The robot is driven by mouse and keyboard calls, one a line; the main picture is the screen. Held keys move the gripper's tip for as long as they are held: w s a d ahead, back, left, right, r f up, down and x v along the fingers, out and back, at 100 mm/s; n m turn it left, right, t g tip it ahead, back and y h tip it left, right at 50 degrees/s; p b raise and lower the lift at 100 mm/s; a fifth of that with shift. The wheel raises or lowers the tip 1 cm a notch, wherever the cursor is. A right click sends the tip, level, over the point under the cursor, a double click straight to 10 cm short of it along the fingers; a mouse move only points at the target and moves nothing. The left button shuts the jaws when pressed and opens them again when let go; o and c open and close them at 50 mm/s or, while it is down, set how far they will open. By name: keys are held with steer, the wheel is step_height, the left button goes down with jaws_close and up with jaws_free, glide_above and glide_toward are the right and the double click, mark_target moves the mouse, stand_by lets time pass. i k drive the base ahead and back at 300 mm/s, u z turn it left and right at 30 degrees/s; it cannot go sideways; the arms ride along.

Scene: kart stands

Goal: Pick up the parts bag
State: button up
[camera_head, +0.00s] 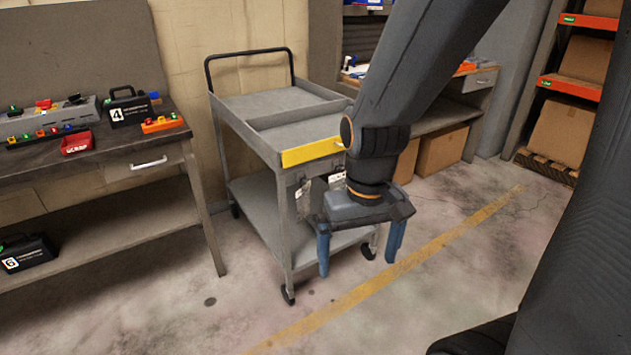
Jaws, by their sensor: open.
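My gripper (358,258) points down in front of the grey cart, with its two blue fingers spread apart and nothing between them. A small pale bag-like item (304,196) with a white label hangs at the cart's near end, under the yellow strip. A second pale labelled item (336,181) hangs to its right, partly hidden by my gripper and wrist. I cannot tell for sure which of them is the parts bag. In the picture, my gripper is to the right of and below these items.
The grey cart (262,101) has an upper tray, a lower shelf and a yellow strip (311,152). A workbench (95,158) at left holds a black case (130,106) and a red bin (76,143). Cardboard boxes stand at right. The floor (450,290) in front is clear.

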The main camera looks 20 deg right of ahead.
mark_target(337, 181)
steer(key=z, duration=0.1)
steer(key=k, duration=0.4)
steer(key=z, duration=1.25)
steer(key=i, duration=0.75)
steer(key=u, duration=0.3)
